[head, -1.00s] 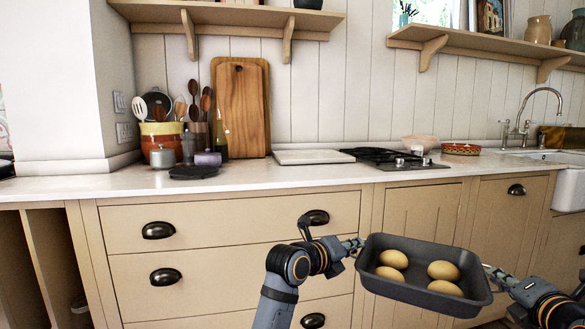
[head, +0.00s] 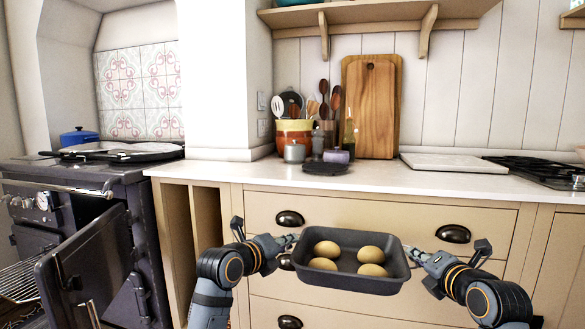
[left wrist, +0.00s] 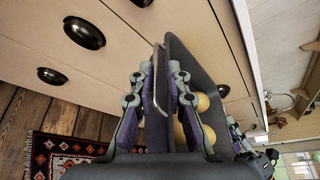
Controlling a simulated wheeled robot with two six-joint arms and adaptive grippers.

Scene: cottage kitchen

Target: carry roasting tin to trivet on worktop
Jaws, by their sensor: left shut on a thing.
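The dark grey roasting tin (head: 352,277) holds several potato-like yellow-brown items (head: 370,254) and hangs level in the air in front of the drawers. My left gripper (head: 291,243) is shut on the tin's left end; in the left wrist view its fingers (left wrist: 163,95) close around the wire handle (left wrist: 157,75) of the tin (left wrist: 205,62). My right gripper (head: 413,256) is at the tin's right end and appears closed on that handle, partly hidden by its own fingers. A flat black trivet (head: 326,168) lies on the worktop (head: 400,180) near its front edge, beyond the tin.
A pale slab (head: 454,162) and hob (head: 540,170) lie right. The oven door (head: 88,268) hangs open at left.

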